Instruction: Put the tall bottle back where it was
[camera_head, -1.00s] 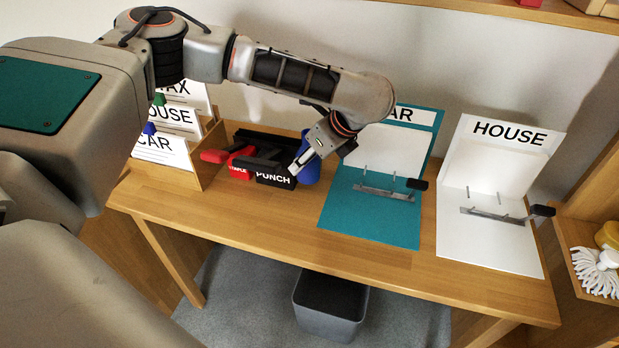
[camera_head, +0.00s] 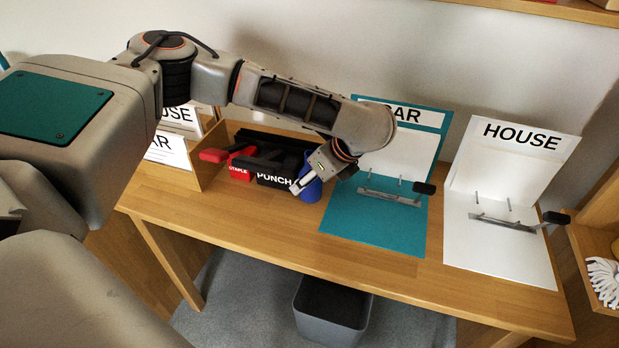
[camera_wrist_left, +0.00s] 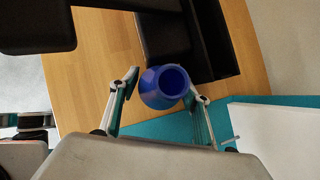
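My left gripper (camera_head: 309,187) reaches down around a blue, open-topped vessel (camera_head: 314,191), the only bottle-like thing I can make out clearly. In the left wrist view the vessel (camera_wrist_left: 163,88) is between the two fingertips (camera_wrist_left: 161,84), its dark mouth facing the camera. The fingers look closed on its sides, though contact on the left side is hard to see. It looks upright, between the black punch (camera_head: 273,181) and the teal CAR board (camera_head: 375,225). I cannot tell whether its base touches the table. My right gripper is not in view.
The wooden table (camera_head: 250,230) is clear along its front. A red stapler (camera_head: 240,173) is left of the punch. A grey bin (camera_head: 331,312) is on the floor.

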